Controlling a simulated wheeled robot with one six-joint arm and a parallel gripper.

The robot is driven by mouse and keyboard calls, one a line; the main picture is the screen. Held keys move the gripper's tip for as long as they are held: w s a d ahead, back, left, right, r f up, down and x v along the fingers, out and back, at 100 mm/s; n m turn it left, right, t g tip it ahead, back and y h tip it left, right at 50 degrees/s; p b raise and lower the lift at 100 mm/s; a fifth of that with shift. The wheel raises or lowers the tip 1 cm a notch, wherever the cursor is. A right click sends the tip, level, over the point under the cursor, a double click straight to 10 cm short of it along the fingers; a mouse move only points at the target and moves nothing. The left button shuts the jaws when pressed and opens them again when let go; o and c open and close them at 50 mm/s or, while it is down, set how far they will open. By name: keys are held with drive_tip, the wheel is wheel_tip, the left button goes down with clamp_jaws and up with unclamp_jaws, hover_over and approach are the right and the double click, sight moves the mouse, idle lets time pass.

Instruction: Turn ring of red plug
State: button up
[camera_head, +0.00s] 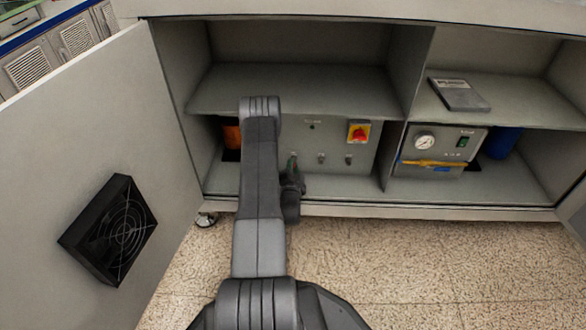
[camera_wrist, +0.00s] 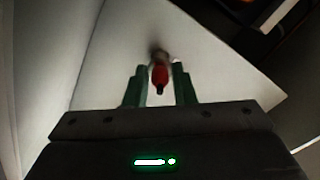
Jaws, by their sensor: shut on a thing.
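The red plug (camera_wrist: 159,76) shows in the wrist view, with a metal ring (camera_wrist: 160,55) at its far end against a pale panel. My gripper (camera_wrist: 159,82) has its two green fingers on either side of the plug and is shut on it. The contact at the fingertips is dark and blurred. In the head view my gripper (camera_head: 292,163) is at the grey panel (camera_head: 340,133) inside the cabinet, partly behind my arm. The red plug cannot be made out in the head view.
The panel carries a red knob on a yellow plate (camera_head: 359,132) and small metal fittings (camera_head: 321,158). A shelf (camera_head: 300,90) lies above. A gauge unit (camera_head: 432,150) stands in the right bay. The open door (camera_head: 90,150) with a black fan (camera_head: 110,229) is at left.

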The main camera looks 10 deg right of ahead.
drive_tip(key=m, duration=0.5)
drive_tip(key=shift+m, duration=0.3)
drive_tip(key=m, duration=0.5)
drive_tip(key=shift+f+m, duration=0.1)
drive_tip(key=shift+m, duration=0.2)
drive_tip(key=o, duration=1)
drive_tip(key=shift+s, duration=0.1)
drive_tip(key=p+v, duration=0.4)
drive_tip(key=v, duration=0.9)
drive_tip(key=shift+s, duration=0.35)
drive_tip(key=shift+a, duration=0.1)
